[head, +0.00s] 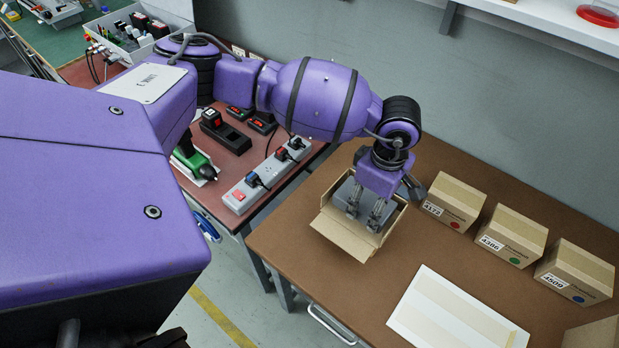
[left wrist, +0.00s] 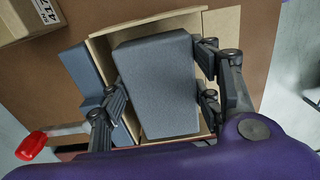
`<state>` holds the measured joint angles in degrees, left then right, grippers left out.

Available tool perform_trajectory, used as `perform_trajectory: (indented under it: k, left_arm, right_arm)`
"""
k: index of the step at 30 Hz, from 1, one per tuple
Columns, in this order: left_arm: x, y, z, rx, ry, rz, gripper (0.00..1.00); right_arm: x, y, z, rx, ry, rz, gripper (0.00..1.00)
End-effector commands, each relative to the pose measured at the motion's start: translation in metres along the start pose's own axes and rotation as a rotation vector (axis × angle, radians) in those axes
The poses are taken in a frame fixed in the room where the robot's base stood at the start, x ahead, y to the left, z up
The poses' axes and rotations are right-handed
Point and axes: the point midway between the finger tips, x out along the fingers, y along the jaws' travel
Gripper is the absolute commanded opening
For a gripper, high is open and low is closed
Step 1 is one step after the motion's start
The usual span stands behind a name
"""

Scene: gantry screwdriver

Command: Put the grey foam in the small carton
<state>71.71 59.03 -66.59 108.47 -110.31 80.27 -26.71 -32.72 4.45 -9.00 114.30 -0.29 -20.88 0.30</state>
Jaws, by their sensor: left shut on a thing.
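The grey foam (left wrist: 158,85) is a dark grey block, held between the two fingers of my left gripper (left wrist: 165,92). In the head view the foam (head: 345,190) shows partly behind the fingers of my left gripper (head: 365,212). The small carton (head: 340,232) stands open on the brown table, with a flap folded out toward the front. In the left wrist view the foam lies within the outline of the carton (left wrist: 175,22). I cannot tell whether it touches the bottom. My right gripper is not in view.
A second blue-grey block (left wrist: 82,68) lies beside the carton in the left wrist view. Closed cartons (head: 455,200), (head: 512,235) and (head: 574,272) stand in a row to the right. A white flat panel (head: 455,312) lies in front. A power strip (head: 265,175) lies on the left table.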

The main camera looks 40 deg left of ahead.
Motion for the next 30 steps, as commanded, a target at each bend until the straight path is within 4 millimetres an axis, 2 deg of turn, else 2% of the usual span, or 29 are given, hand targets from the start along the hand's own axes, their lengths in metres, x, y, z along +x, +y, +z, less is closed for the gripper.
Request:
perform_trajectory:
  k: [7, 8, 9, 19, 23, 26, 30]
  left_arm:
    - [0.006, -0.001, 0.0, 0.0, 0.0, -0.002, 0.47]
    - [0.006, -0.001, 0.0, 0.0, 0.0, -0.002, 0.62]
    - [0.006, -0.001, 0.0, 0.0, 0.0, -0.002, 0.66]
    - [0.002, 0.001, 0.0, 0.0, 0.0, 0.002, 0.66]
    - [-0.014, 0.002, 0.0, 0.0, 0.001, 0.008, 0.66]
    - [-0.03, 0.002, 0.0, 0.001, -0.001, 0.007, 0.66]
    - [-0.062, 0.002, 0.0, 0.002, -0.001, 0.008, 0.66]
  right_arm:
    - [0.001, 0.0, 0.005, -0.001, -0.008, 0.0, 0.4]
    - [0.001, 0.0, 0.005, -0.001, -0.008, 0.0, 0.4]
    - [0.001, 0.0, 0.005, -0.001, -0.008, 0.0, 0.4]
    - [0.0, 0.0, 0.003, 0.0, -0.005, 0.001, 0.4]
    - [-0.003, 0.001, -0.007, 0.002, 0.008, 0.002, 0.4]
    - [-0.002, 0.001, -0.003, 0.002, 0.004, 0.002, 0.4]
    - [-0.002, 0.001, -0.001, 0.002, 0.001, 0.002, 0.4]
